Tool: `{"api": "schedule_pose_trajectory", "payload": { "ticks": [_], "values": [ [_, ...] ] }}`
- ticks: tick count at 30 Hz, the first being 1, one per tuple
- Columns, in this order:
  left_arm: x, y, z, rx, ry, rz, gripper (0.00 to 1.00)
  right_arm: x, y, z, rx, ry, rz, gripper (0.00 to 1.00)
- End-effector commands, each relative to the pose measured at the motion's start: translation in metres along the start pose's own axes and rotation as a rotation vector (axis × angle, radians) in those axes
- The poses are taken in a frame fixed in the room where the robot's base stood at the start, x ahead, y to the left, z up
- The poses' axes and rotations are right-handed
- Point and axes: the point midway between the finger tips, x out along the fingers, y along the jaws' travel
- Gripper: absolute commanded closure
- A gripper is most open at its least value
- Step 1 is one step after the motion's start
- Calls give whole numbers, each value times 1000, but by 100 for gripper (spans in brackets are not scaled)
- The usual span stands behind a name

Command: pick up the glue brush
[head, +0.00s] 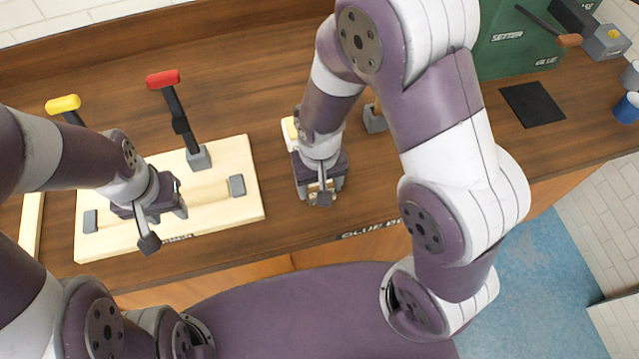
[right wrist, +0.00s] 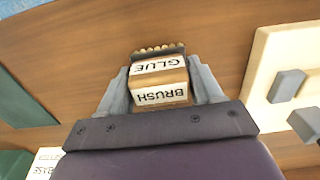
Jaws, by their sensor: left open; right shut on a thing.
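The glue brush (right wrist: 160,83) is a small wooden block with "GLUE" and "BRUSH" labels and a row of tan bristle tips at its far end. My right gripper (right wrist: 162,88) is shut on it, with one grey finger on each side. In the head view my right gripper (head: 320,193) is low over the middle of the wooden bench, and the brush is mostly hidden by it. I cannot tell whether the brush touches the bench. My left gripper (head: 163,222) is open and empty over the front of the pale clamp board (head: 250,205).
A red-handled lever (head: 172,105) and a yellow-handled lever (head: 63,104) stand at the left. A green box (head: 510,45), a black mat (head: 532,104) and a blue cup (head: 627,108) are at the right. A cream block (head: 289,130) is partly hidden behind my right gripper.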

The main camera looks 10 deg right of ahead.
Motion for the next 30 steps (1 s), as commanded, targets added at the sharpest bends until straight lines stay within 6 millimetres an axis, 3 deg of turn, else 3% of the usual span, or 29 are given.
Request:
{"api": "schedule_pose_trajectory", "payload": {
  "ticks": [5,18,24,30],
  "values": [
    [1,0,0,0,0,0,57,-30,-1,-1,0,7,-3,66],
    [3,0,0,0,0,0,57,-89,60,74,4,5,-1,66],
    [2,0,0,0,0,0,57,-100,72,90,1,2,-1,66],
    [2,0,0,0,0,0,57,-100,73,91,0,0,-1,66]
  ]
}}
